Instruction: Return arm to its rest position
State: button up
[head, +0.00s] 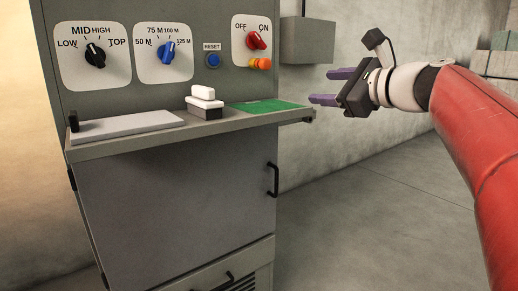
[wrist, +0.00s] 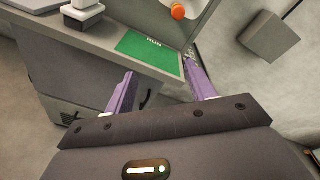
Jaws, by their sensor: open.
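My gripper (head: 326,87) is at the right of the cabinet in the head view, raised above the level of its shelf. Its two purple fingers are apart with nothing between them. In the wrist view my gripper (wrist: 160,88) also shows open and empty, with the shelf's right end beyond the fingers. My red and white arm reaches in from the right side of the head view.
The grey cabinet (head: 180,185) carries black, blue and red knobs. Its shelf (head: 150,140) holds a grey plate (head: 125,125), a white-handled block (head: 204,101) and a green mat (head: 268,106). A grey wall box (head: 308,41) is behind my gripper. Floor at right is clear.

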jog(key=s+f+n+g+h, duration=0.2)
jog(key=s+f+n, duration=0.5)
jog(key=f, duration=0.5)
jog(key=s+f+n+g+h, duration=0.3)
jog(key=s+f+n, duration=0.4)
jog(key=s+f, duration=0.4)
jog(key=s+d+f+n+g+h, duration=0.1)
jog(key=s+f+n+h, duration=0.3)
jog(key=f, duration=0.9)
jog(key=s+n+g, duration=0.1)
jog(key=s+n, duration=0.2)
jog(key=s, duration=0.2)
jog(key=shift+g+h, duration=0.4)
jog(key=shift+r, duration=0.1)
